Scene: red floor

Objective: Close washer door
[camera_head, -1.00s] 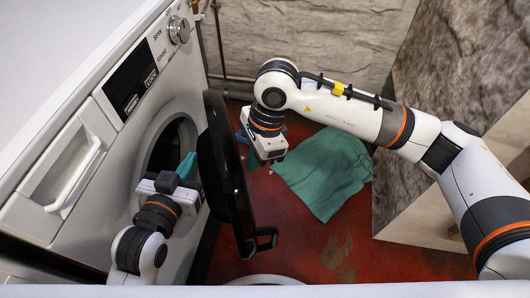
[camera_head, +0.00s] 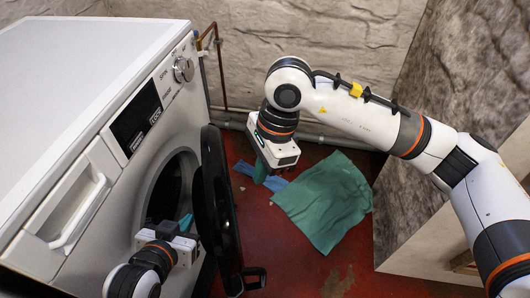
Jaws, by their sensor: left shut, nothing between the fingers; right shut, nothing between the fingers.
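The white washer (camera_head: 75,70) stands at the left with its front facing right. Its round dark door (camera_head: 216,195) is open, swung out from the front and seen nearly edge-on. The dark drum opening (camera_head: 168,190) shows behind it. My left gripper (camera_head: 186,225) is shut and empty, low at the opening, between the washer front and the inner side of the door; whether it touches the door I cannot tell. My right gripper (camera_head: 275,178) is shut and empty, above the floor to the right of and beyond the door.
A green cloth (camera_head: 325,200) lies on the red floor, with a blue cloth (camera_head: 243,168) to its left. A stone-patterned block (camera_head: 440,120) stands at the right. A stone wall (camera_head: 270,40) with pipes closes off the back.

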